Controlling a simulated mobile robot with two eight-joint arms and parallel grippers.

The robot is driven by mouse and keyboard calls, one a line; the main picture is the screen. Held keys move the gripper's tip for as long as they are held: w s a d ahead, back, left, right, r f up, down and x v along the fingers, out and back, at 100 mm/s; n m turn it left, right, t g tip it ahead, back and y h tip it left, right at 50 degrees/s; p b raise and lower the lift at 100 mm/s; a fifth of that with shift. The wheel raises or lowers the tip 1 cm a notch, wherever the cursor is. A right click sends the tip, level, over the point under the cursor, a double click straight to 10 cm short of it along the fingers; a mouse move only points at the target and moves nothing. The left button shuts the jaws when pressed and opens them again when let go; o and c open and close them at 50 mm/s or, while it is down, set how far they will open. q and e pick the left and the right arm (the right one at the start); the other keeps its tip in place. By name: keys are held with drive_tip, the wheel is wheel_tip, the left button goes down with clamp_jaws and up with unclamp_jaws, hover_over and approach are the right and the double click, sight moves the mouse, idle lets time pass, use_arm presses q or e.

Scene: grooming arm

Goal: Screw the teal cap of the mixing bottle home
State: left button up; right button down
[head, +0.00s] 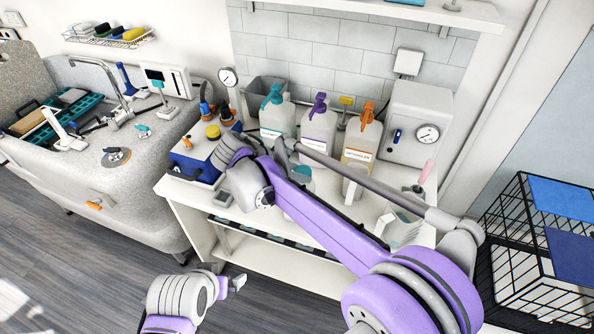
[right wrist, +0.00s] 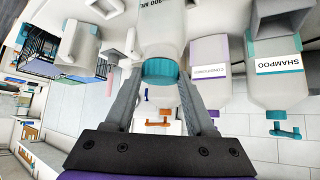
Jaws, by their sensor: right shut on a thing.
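The mixing bottle (right wrist: 158,30) is white and marked in ML, seen upside down in the right wrist view. Its teal cap (right wrist: 160,71) sits at its neck, between the fingertips of my right gripper (right wrist: 159,84), which is shut on the cap. Whether the cap is fully seated does not show. In the head view my right gripper (head: 284,152) is over the bench, and a bit of teal cap (head: 301,172) shows beside my arm; the bottle is mostly hidden. My left gripper (head: 236,284) is low in front of the bench, away from the bottle; its jaws are unclear.
Shampoo (head: 277,118), conditioner (head: 318,132) and detangler (head: 361,140) pump bottles stand behind my right arm. A white jug (head: 355,188) is to the right. A blue box (head: 197,160) stands left on the white bench (head: 225,213). A wire crate (head: 520,255) is far right.

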drive_tip(key=shift+w+a+r+m+g+h+p, duration=0.15)
drive_tip(key=shift+m+g+h+p, duration=0.2)
drive_tip(key=shift+m, duration=0.35)
drive_tip(key=m+g, duration=0.1)
drive_tip(key=m+g+h, duration=0.1)
drive_tip(key=m, duration=0.1)
drive_tip(key=shift+w+p, duration=0.3)
drive_tip(key=shift+p, duration=0.1)
use_arm(q)
drive_tip(key=shift+w+r, duration=0.8)
drive_tip(key=shift+r, duration=0.35)
use_arm(e)
drive_tip(key=shift+f+g, duration=0.2)
drive_tip(key=shift+g, duration=0.05)
use_arm(q)
drive_tip(key=shift+s, duration=0.1)
use_arm(e)
drive_tip(key=shift+s, duration=0.1)
drive_tip(key=shift+w+m+g, duration=0.2)
drive_tip(key=shift+m+g, duration=0.4)
drive_tip(key=shift+m, duration=0.3)
drive_tip(key=shift+w+m+g, duration=0.3)
drive_tip(key=shift+m+g, duration=0.5)
drive_tip(key=shift+m, duration=0.3)
drive_tip(key=shift+m+g, duration=0.3)
drive_tip(key=shift+m, duration=0.1)
drive_tip(key=shift+s, duration=0.1)
